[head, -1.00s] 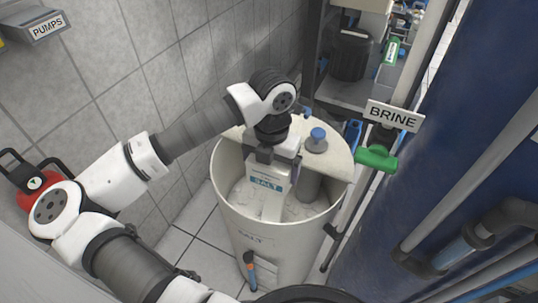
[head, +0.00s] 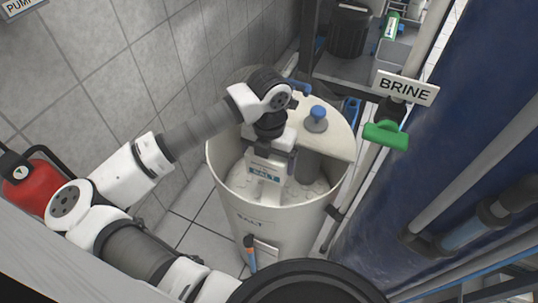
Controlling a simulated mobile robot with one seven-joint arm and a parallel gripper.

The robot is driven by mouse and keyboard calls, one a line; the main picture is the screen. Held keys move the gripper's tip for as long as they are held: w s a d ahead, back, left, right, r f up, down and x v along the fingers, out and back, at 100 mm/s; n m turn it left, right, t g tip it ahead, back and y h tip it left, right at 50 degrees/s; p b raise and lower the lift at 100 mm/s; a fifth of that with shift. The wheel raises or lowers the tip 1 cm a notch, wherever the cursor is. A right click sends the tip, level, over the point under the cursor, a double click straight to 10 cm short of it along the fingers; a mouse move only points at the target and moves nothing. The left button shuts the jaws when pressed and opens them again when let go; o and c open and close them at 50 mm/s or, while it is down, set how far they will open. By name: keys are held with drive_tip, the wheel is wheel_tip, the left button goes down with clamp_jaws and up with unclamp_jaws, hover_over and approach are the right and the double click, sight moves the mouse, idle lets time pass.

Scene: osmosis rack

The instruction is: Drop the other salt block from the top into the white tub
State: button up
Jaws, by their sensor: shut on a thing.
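The white tub (head: 288,228), marked SALT, stands upright on the floor in the middle of the head view. A half lid covers its far right side, and its near left side is open. My gripper (head: 268,154) is over this opening, shut on a white salt block (head: 265,178) with a SALT label. The block hangs upright, with its lower part inside the tub's rim. Pale, lumpy contents show in the tub around it. I cannot tell whether the block's lower end touches them.
A blue-capped fitting (head: 317,117) stands on the half lid. A grey tube (head: 308,167) stands inside the tub, right of the block. A BRINE sign (head: 405,89) and green valve handle (head: 386,135) are to the right, before a blue tank (head: 470,130). A tiled wall (head: 130,70) is left.

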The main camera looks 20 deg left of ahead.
drive_tip(key=shift+r, duration=0.1)
drive_tip(key=o, duration=1.5)
wheel_tip(320, 180, up, 14)
drive_tip(key=shift+f+b, duration=0.1)
drive_tip(key=shift+b, duration=0.55)
